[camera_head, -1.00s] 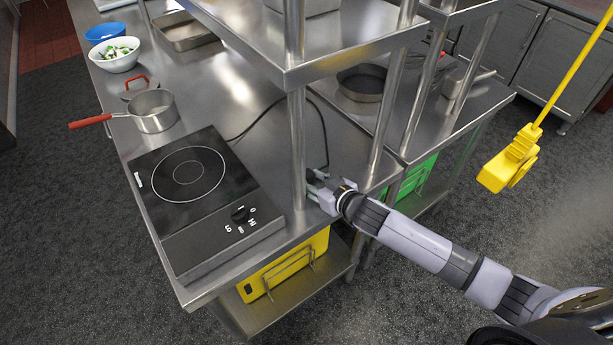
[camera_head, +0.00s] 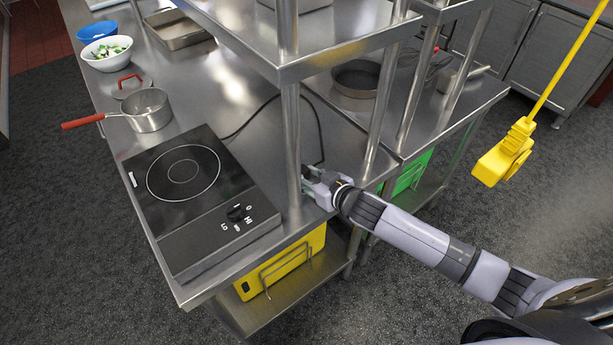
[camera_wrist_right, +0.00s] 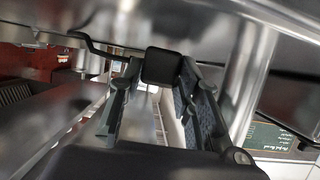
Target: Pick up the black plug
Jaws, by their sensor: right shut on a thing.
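The black plug (camera_wrist_right: 161,66) is between the fingers of my right gripper (camera_wrist_right: 155,92) in the right wrist view. The fingers are shut on it. In the head view my right gripper (camera_head: 314,183) is low beside a steel shelf post at the table's right edge, and the plug is mostly hidden there. A black cord (camera_head: 262,112) runs across the steel table from the cooktop (camera_head: 184,172) toward the gripper. It also shows leading left from the plug in the wrist view (camera_wrist_right: 92,46). My left gripper is not in view.
Steel shelf posts (camera_head: 291,140) stand close to my right gripper, with a shelf (camera_head: 330,45) above it. A pot (camera_head: 148,110) with a red handle is behind the cooktop. A yellow power socket (camera_head: 503,154) hangs from a yellow cord at the right, over clear floor.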

